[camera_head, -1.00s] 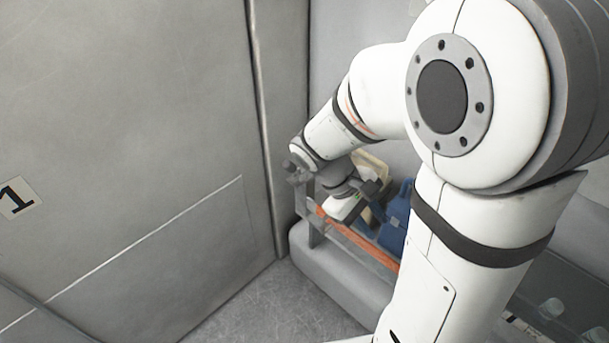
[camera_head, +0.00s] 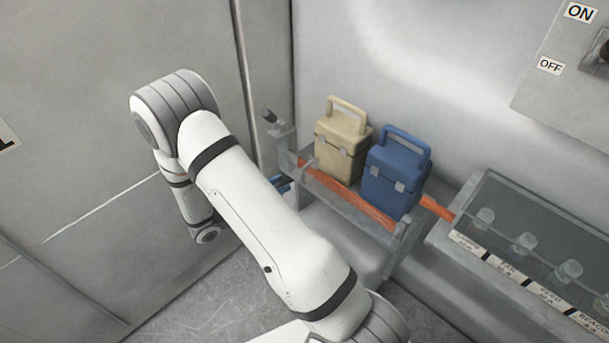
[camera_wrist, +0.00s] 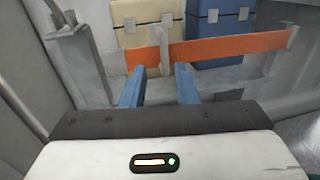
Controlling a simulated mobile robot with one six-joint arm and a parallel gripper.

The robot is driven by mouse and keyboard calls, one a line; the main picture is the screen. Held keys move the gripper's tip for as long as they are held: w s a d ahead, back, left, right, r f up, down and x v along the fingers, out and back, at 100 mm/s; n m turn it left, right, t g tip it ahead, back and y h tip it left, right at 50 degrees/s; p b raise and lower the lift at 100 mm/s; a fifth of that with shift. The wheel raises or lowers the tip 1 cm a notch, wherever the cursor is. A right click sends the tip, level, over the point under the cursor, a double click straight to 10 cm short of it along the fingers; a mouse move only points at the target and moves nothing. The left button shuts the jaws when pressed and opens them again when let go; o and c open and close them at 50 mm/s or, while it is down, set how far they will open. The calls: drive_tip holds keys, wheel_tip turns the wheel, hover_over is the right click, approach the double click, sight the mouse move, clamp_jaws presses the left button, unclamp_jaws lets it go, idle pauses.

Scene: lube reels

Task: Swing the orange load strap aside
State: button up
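The orange load strap (camera_head: 360,199) runs across the front of a grey rack, before a beige case and a blue case. It also spans the wrist view (camera_wrist: 225,48), where a grey upright tab (camera_wrist: 164,42) stands against it. My gripper (camera_wrist: 160,70) is open, its two blue fingers apart and pointing at the strap's left part, just below the tab. In the head view my gripper (camera_head: 281,184) is at the rack's left front, mostly hidden by my arm.
The beige case (camera_head: 341,145) and blue case (camera_head: 395,172) stand upright behind the strap. A grey post (camera_head: 277,127) rises at the rack's left end. A labelled panel (camera_head: 530,240) with clear caps lies to the right. A grey wall or door (camera_head: 110,90) is at left.

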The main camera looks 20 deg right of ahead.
sight(302, 182)
drive_tip(key=d, duration=0.5)
drive_tip(key=w+d, duration=0.1)
drive_tip(key=d, duration=0.2)
drive_tip(key=shift+w, duration=0.1)
drive_tip(key=shift+r, duration=0.1)
clamp_jaws()
